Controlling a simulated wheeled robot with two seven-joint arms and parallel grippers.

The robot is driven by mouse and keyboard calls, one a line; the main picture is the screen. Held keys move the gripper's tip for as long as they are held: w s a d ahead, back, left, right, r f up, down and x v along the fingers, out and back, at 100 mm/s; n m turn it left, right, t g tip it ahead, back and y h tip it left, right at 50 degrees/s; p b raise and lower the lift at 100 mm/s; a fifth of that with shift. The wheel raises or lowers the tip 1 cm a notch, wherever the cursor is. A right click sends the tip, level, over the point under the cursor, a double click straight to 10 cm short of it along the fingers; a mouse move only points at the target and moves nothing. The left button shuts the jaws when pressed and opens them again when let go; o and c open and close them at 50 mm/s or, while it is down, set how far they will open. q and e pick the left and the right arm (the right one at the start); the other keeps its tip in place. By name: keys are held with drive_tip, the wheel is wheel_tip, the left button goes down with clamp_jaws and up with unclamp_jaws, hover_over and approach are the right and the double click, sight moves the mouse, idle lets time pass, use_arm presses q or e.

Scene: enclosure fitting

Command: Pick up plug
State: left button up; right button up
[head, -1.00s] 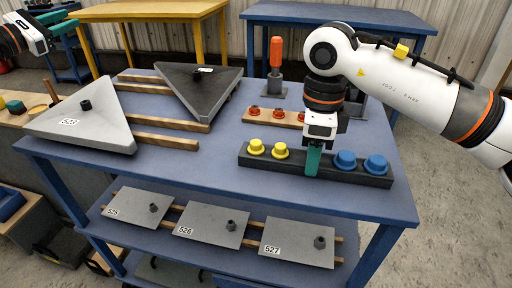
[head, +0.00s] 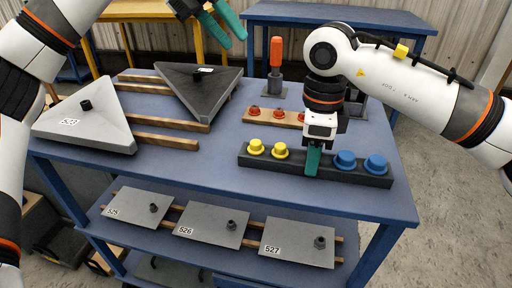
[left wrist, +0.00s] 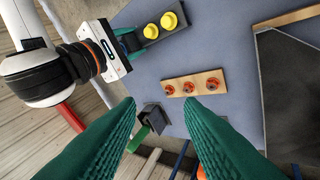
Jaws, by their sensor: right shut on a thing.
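My right gripper (head: 313,160) points down at the dark rack (head: 325,171), between two yellow plugs (head: 256,148) and two blue plugs (head: 345,160). It is shut on a plug that its teal fingers hide; I cannot tell the plug's colour or whether it has left the rack. The yellow plugs also show in the left wrist view (left wrist: 168,21), next to the right gripper (left wrist: 128,40). My left gripper (head: 226,20) is open and empty, above the table's far side. Its two fingers stand apart in the left wrist view (left wrist: 160,105).
Red plugs (head: 253,111) sit on a wooden strip (head: 265,115) behind the rack. An orange-handled tool (head: 276,52) stands farther back. A light panel (head: 85,125) and a dark panel (head: 200,88) lie on the left. Grey plates (head: 210,225) fill the lower shelf.

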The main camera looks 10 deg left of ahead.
use_arm(q)
drive_tip(key=s+d+f+n+g+y, duration=0.2)
drive_tip(key=s+d+f+n+y, duration=0.2)
drive_tip(key=s+d+n+y, duration=0.2)
drive_tip(key=n+y, duration=0.1)
drive_tip(key=n, duration=0.1)
hover_over(256, 142)
drive_tip(key=f, duration=0.8)
drive_tip(key=shift+w+a, duration=0.15)
drive_tip(key=shift+w, duration=0.05)
wheel_tip(256, 142, down, 5)
drive_tip(key=shift+s+f, duration=0.1)
drive_tip(key=shift+s, duration=0.05)
drive_tip(key=shift+c, duration=0.2)
drive_tip(key=c, duration=0.6)
